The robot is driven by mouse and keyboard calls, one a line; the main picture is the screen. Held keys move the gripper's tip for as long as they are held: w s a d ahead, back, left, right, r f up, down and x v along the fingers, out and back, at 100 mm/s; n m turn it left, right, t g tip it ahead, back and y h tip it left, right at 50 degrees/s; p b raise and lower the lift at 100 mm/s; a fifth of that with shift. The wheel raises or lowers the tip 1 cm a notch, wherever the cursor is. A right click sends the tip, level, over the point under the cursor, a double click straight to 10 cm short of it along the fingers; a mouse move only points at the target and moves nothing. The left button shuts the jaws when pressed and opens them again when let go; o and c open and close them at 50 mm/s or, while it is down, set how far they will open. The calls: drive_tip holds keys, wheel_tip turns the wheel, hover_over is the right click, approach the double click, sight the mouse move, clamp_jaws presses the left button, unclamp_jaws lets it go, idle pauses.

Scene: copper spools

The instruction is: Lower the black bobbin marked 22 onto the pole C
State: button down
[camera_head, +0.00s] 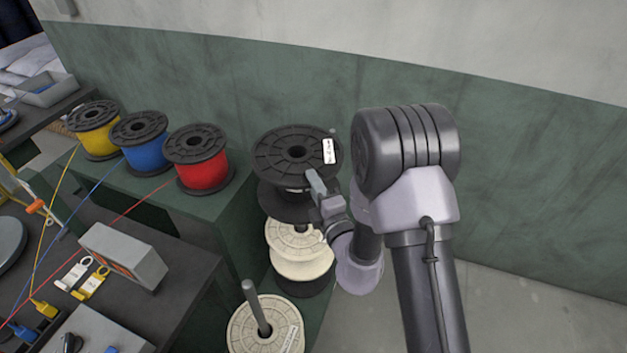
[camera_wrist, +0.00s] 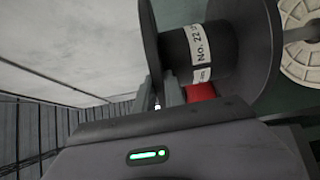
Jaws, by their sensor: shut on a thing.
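The black bobbin (camera_head: 280,145) is upright, held above a stack of cream spools in the head view. Its white label reads No. 22 in the wrist view (camera_wrist: 225,60). My gripper (camera_head: 318,188) is shut on the bobbin from its right-hand side. One grey pole (camera_head: 257,308) stands up through a cream spool (camera_head: 243,330) at the bottom of the head view. A grey rod (camera_wrist: 302,33) also shows beside the bobbin in the wrist view. No pole's letter C is readable, and the bobbin hides what is directly beneath its hole.
The stack of cream spools (camera_head: 300,262) is below the bobbin. Yellow (camera_head: 93,132), blue (camera_head: 140,145) and red (camera_head: 200,165) spools stand on the green bench to the left. A green wall (camera_head: 230,80) rises close behind. A grey box (camera_head: 122,255) is on the dark table.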

wheel_tip(320, 180, down, 17)
drive_tip(key=b, duration=1.1)
drive_tip(key=shift+b, duration=0.4)
drive_tip(key=shift+f, duration=0.3)
drive_tip(key=c, duration=1.3)
unclamp_jaws()
drive_tip(key=shift+s, duration=0.1)
drive_tip(key=shift+c, duration=0.2)
